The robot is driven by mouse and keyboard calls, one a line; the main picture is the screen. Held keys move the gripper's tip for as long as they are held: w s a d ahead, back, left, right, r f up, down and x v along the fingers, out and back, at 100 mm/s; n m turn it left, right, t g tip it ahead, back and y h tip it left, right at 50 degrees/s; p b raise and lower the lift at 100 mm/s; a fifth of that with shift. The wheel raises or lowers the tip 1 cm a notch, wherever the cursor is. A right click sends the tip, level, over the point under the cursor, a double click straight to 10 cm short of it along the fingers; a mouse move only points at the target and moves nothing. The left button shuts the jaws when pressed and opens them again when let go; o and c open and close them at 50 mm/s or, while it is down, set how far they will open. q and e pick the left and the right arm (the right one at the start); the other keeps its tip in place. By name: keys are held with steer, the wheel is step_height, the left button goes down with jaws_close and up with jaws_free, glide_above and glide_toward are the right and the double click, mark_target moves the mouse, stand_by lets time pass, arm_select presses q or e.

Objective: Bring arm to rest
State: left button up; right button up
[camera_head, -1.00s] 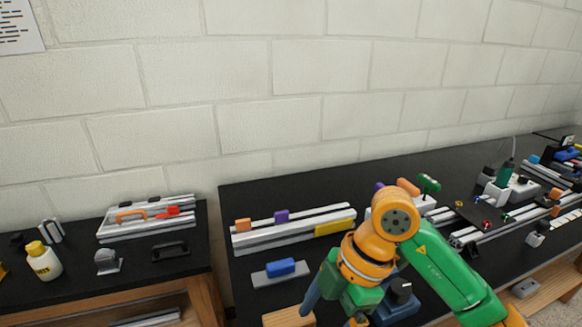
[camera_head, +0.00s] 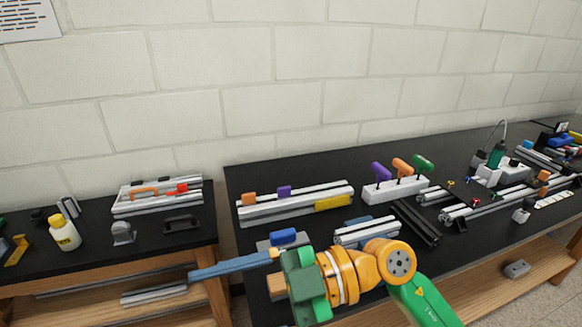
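My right arm (camera_head: 425,300) is green and orange and comes in from the bottom right in the head view. Its green gripper (camera_head: 190,276) points left, over the front of the main black bench (camera_head: 360,163). One long blue finger shows, reaching past the bench's left edge across the gap. The other finger is not clearly visible, so I cannot tell the opening or any grasp. My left gripper is not in view.
A rail with orange, purple and yellow blocks (camera_head: 296,206), a screwdriver rack (camera_head: 395,191) and extrusion pieces (camera_head: 367,231) are on the bench. A bottle (camera_head: 64,235) stands on the left bench. The blank wall is behind.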

steer(key=w+d+r+m+t+y, duration=0.35)
steer(key=r+t+y, duration=0.25)
steer(key=r+y, duration=0.2)
steer(key=w+d+m+t+h, duration=0.3)
steer(key=w+d+m+t, duration=0.25)
steer(key=m+t, duration=0.7)
steer(key=w+d+f+m+t+h, duration=0.1)
steer(key=w+d+f+m+h, duration=0.2)
steer(key=d+f+m+h, duration=0.55)
steer(key=w+d+f+m+t+h, duration=0.25)
steer(key=d+f+m+h, duration=0.2)
steer(key=f+h, duration=0.7)
steer(key=s+d+f+n+g+h, duration=0.1)
steer(key=s+f+n+g, duration=0.1)
steer(key=s+f+g, duration=0.65)
steer(key=s+d+f+n+g, duration=0.2)
steer(key=s+f+g, duration=0.4)
steer(key=s+f, duration=0.55)
step_height(320, 180, down, 16)
steer(key=s, duration=0.3)
steer(key=s+d+f+g, duration=0.2)
steer(key=s+f, duration=0.8)
steer(key=s, duration=0.2)
steer(key=shift+f+n, duration=0.3)
